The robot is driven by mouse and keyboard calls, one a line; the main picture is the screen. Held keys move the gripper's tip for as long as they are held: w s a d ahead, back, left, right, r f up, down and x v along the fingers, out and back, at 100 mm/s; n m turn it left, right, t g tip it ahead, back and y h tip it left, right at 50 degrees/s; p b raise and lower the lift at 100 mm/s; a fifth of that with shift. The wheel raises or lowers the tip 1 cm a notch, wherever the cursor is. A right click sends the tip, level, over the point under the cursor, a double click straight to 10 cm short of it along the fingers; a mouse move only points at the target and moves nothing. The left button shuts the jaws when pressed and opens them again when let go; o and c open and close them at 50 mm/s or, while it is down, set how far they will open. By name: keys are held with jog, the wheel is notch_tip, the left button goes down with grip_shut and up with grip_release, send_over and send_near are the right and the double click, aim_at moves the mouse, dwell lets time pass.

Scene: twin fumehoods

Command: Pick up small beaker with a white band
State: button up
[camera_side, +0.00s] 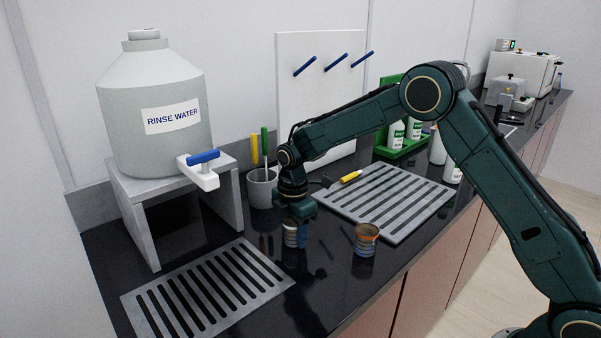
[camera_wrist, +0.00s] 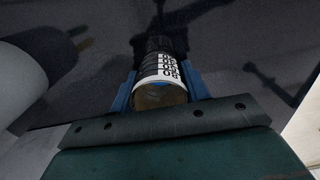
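The small beaker with a white band (camera_side: 291,239) is on the dark counter under my gripper (camera_side: 297,226) in the side view. In the wrist view this beaker (camera_wrist: 161,78) lies between the two blue fingers of my gripper (camera_wrist: 161,88). In the side view the gripper body hides the beaker's top.
A second small beaker with an orange band (camera_side: 367,238) stands close by on the right. A slotted drain plate (camera_side: 211,297) lies at front left, another (camera_side: 436,199) behind. A grey mug (camera_side: 262,190) with tools and the rinse water tank (camera_side: 155,110) stand behind.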

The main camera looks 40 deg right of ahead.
jog(key=shift+r, duration=0.1)
notch_tip(320, 180, up, 20)
jog(key=shift+f, duration=0.1)
dwell(0.9)
dwell(0.5)
